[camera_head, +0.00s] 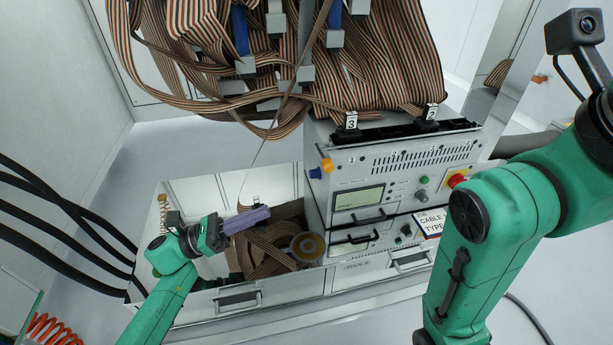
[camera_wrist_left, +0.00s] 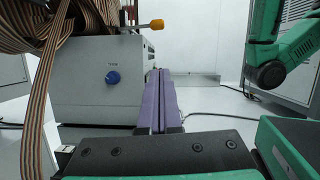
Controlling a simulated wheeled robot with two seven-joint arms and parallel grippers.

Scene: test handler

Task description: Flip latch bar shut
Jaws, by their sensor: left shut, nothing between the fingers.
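The test handler (camera_head: 400,165) is a grey box with a display and vents on its front. A short rod with an orange knob (camera_head: 326,166), which looks like the latch bar's end, sticks out at its upper left corner. In the left wrist view, the orange knob (camera_wrist_left: 156,25) stands out at the box's top edge; I cannot tell the bar's full extent. My left gripper (camera_head: 266,213) has purple fingers, shut and empty, left of and below the knob, apart from it. They also show together in the left wrist view (camera_wrist_left: 158,72). My right gripper is out of frame.
Striped ribbon cables (camera_head: 380,60) hang over the handler's top. A blue knob (camera_head: 315,173) is on its left side. An open bin (camera_head: 195,305) with ribbon cable and a tape roll (camera_head: 307,246) lies under my left gripper. My right arm fills the right side.

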